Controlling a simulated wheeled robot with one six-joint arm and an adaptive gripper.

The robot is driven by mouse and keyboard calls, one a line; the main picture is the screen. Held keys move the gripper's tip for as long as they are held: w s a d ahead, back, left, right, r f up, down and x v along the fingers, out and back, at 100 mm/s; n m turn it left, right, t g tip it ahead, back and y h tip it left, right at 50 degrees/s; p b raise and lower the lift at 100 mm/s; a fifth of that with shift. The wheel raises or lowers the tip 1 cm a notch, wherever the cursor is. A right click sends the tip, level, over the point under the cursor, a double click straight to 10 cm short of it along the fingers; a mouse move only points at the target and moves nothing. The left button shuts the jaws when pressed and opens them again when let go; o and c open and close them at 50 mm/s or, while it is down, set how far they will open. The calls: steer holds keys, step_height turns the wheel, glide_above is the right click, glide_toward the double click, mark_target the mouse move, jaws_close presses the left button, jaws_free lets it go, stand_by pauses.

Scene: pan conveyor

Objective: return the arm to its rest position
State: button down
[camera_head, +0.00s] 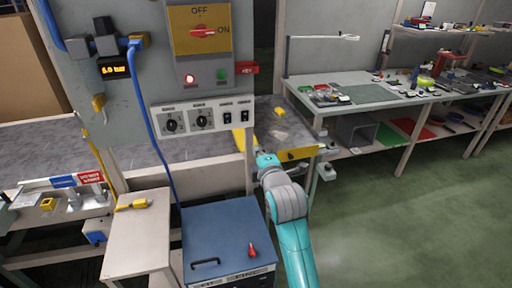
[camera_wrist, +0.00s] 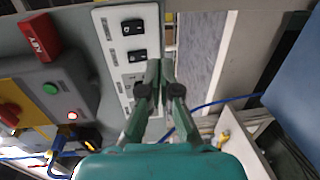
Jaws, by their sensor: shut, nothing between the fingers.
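My gripper (camera_wrist: 160,68) shows in the wrist view with its two green fingers drawn together at the tips and nothing between them. Behind the fingertips in that view is the white switch strip (camera_wrist: 128,42) of the control panel; I cannot tell the exact gap. In the head view my teal and grey arm (camera_head: 291,222) rises from the lower middle, to the right of the blue cabinet. Its far end reaches toward the conveyor's yellow edge. The fingers cannot be made out in the head view.
The grey control panel (camera_head: 150,75) with an OFF/ON switch (camera_head: 203,32) stands upright left of my arm. A blue-topped cabinet (camera_head: 225,238) and a pale side table (camera_head: 138,245) stand below it. A cluttered workbench (camera_head: 395,92) is at the right. Green floor (camera_head: 420,230) is open there.

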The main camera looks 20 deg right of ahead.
steer(key=shift+f, duration=0.15)
steer(key=s+d+f+m+g, duration=0.1)
steer(key=s+f+m, duration=0.3)
steer(key=s+f, duration=0.85)
steer(key=s+f+m, duration=0.5)
steer(key=s+f, duration=0.4)
steer(key=s, duration=0.6)
steer(key=s+r+m, duration=0.2)
steer(key=s+m, duration=0.2)
steer(key=s, duration=1)
steer(key=s+r+m, duration=0.2)
steer(key=s+m, duration=0.3)
steer(key=s, duration=1)
steer(key=shift+s+d+g, duration=0.25)
steer(key=shift+g, duration=0.15)
